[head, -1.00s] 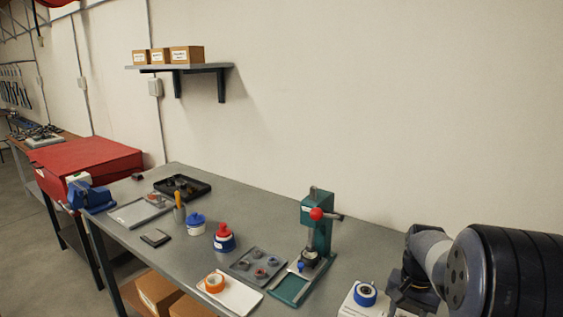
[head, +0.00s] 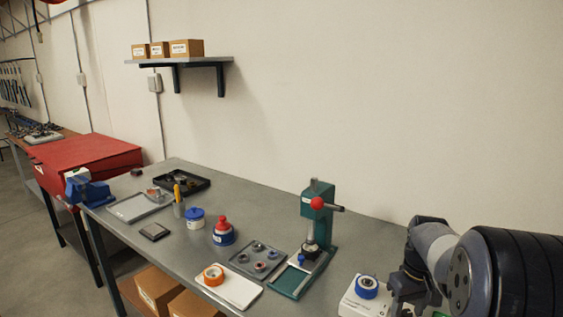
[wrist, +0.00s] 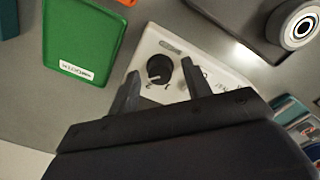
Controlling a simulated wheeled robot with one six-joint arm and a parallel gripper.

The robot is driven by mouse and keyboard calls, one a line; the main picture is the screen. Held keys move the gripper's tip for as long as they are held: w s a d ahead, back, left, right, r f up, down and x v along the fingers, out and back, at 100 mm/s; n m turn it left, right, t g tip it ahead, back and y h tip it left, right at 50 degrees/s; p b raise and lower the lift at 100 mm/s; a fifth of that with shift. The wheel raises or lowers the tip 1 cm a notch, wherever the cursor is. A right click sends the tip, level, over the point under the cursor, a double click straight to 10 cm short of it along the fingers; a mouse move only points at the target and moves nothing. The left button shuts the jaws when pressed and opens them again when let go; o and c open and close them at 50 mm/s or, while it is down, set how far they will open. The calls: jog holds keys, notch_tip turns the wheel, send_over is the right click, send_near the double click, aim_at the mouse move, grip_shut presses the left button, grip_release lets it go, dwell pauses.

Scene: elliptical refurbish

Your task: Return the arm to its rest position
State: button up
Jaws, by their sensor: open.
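My gripper (wrist: 160,82) is open in the wrist view, with two dark fingers apart and nothing between them. It points at a white device (wrist: 205,72) with a black knob (wrist: 160,69), which shows beyond and between the fingers. I cannot tell the height of the fingers above it. In the head view my arm (head: 440,250) is bent at the lower right, with the dark wrist end low beside a white box (head: 352,307). The fingertips are not clear there.
A green labelled tray (wrist: 85,40) lies left of the gripper in the wrist view. In the head view, a blue ring-shaped part (head: 367,287) sits on the white box. A teal press (head: 318,235) stands left of my arm.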

jog(key=n+b, duration=0.1)
jog(key=n, duration=0.3)
jog(key=shift+f+b, duration=0.15)
jog(key=shift+b, duration=0.25)
jog(key=n+b, duration=0.2)
jog(key=n, duration=0.2)
jog(key=shift+n+b, duration=0.3)
jog(key=shift+b, duration=0.05)
jog(key=shift+r, duration=1.25)
jog(key=shift+a, duration=0.1)
